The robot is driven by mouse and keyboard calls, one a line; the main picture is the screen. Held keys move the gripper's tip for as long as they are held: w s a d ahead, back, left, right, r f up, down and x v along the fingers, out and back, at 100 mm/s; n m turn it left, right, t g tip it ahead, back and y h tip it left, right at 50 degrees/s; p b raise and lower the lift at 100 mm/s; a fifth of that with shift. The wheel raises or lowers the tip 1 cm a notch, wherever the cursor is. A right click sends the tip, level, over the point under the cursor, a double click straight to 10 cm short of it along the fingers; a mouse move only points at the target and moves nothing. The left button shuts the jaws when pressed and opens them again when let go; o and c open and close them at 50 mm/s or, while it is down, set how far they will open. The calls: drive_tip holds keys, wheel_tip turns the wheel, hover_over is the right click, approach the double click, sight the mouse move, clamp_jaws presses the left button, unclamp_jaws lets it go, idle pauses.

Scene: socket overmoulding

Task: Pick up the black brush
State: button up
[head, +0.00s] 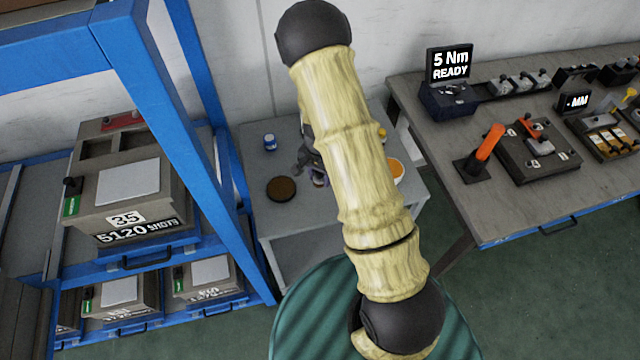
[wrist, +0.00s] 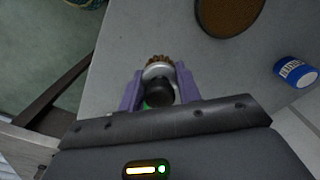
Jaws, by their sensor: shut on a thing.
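The black brush (wrist: 159,93) shows in the wrist view between the two purple fingers of my gripper (wrist: 160,82). It has a dark rounded handle, a pale grey collar and brown bristles pointing away from the gripper. My gripper is shut on it. In the head view my gripper (head: 318,178) is over the small grey table (head: 310,225), largely hidden by my arm. The brush cannot be made out there. I cannot tell whether it touches the table.
A brown round pad (head: 281,188) and a blue jar (head: 270,142) stand on the grey table, left of my gripper. An orange-topped bowl (head: 397,168) is partly hidden behind my arm. A blue rack (head: 190,170) stands left, a workbench (head: 440,170) with devices right.

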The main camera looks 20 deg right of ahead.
sight(320, 183)
wheel_tip(320, 183, up, 4)
drive_tip(key=shift+r, duration=0.1)
drive_tip(key=shift+f, duration=0.2)
idle(1.9)
wheel_tip(320, 183, down, 7)
drive_tip(key=n, duration=0.7)
drive_tip(key=shift+w+r+n, duration=0.1)
drive_tip(key=shift+r+n, duration=0.05)
drive_tip(key=shift+n, duration=0.15)
drive_tip(key=shift+f+n, duration=0.5)
drive_tip(key=shift+n, duration=0.2)
